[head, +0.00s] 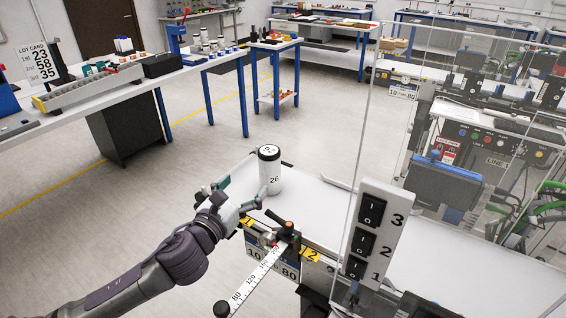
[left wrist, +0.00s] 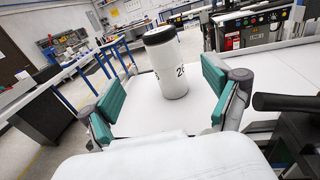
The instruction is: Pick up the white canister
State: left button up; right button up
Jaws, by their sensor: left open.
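The white canister (head: 270,176) has a black lid and dark digits on its side. It stands upright near the far left end of the white belt (head: 318,205). My left gripper (head: 240,192) is open just in front of the canister. In the left wrist view the canister (left wrist: 168,68) stands beyond and between the two teal-padded fingers of my left gripper (left wrist: 160,98), with space on both sides. Whether the fingertips reach past its near side I cannot tell. My right gripper does not show.
A switch panel (head: 373,236) and a clear guard stand along the belt's near side. A workbench (head: 130,80) is at the left, with open floor between.

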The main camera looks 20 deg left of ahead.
aim_at(264, 163)
pick_arm(q)
jog(key=w, duration=0.2)
jog(key=w+p, duration=0.1)
jog(key=w, duration=0.1)
jog(key=w+p, duration=0.1)
jog(key=w, duration=0.2)
jog(key=shift+r, duration=0.25)
jog(key=shift+w, duration=0.2)
jog(key=shift+w+r, duration=0.15)
jog(key=shift+w, duration=0.05)
jog(key=w+p, duration=0.2)
jog(key=w, duration=0.2)
jog(key=shift+w+d, duration=0.1)
jog(key=shift+w, duration=0.25)
jog(key=shift+s, duration=0.1)
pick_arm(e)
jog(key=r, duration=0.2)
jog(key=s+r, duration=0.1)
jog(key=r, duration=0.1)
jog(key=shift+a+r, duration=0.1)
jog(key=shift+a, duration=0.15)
pick_arm(q)
jog(key=shift+c, duration=0.9)
jog(key=c, duration=1.1)
jog(key=shift+c, duration=0.9)
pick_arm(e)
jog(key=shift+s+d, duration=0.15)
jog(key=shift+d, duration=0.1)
